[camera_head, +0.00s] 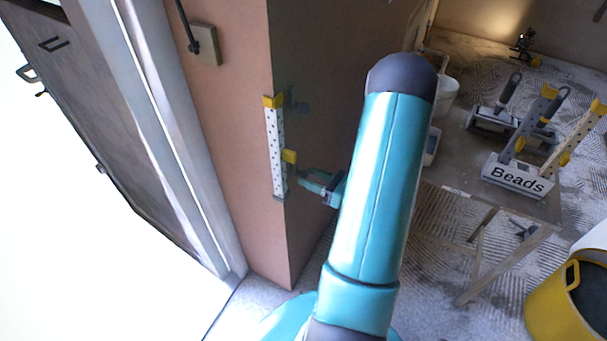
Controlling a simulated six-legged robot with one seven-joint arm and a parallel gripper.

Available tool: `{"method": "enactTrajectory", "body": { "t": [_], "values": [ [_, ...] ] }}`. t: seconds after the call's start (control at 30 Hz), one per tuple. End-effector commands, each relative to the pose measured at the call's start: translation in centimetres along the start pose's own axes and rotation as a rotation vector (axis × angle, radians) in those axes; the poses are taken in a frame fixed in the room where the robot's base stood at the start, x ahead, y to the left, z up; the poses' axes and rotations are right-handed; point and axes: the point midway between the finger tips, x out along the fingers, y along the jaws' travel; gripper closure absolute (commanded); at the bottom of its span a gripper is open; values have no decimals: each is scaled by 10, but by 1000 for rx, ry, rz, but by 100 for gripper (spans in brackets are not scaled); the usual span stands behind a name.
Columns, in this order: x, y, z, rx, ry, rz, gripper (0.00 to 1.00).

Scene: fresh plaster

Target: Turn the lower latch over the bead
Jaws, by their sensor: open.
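A white perforated bead (277,150) stands upright along the outside corner of the pink plaster wall. A yellow upper latch (273,101) lies across the bead's top end. The yellow lower latch (289,156) sits at the bead's right edge, partway down, and looks turned mostly to the side of it. My gripper (302,179) is open, just below and right of the lower latch, with its fingers pointing toward the corner. Whether a finger touches the latch or bead is too small to tell. My teal arm hides part of the wall's right face.
A box labelled Beads (515,177) stands with trowels and strips on a work table at right. A yellow bucket (570,300) stands at lower right. A switch box (205,45) is on the wall, left of the corner. A door (100,130) stands open at left.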

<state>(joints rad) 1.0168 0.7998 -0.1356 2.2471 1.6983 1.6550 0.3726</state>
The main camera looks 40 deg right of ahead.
Motion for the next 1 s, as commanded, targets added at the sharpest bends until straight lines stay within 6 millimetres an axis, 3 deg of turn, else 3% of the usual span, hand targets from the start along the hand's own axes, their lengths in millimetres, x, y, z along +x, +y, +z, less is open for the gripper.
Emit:
{"method": "enactTrajectory", "body": {
  "t": [0.2,0.5,0.73,1.0],
  "values": [
    [26,0,0,0,1,2,54],
    [30,0,0,0,0,1,54],
    [29,0,0,0,0,1,97],
    [29,0,0,-16,0,1,98]
  ]
}}
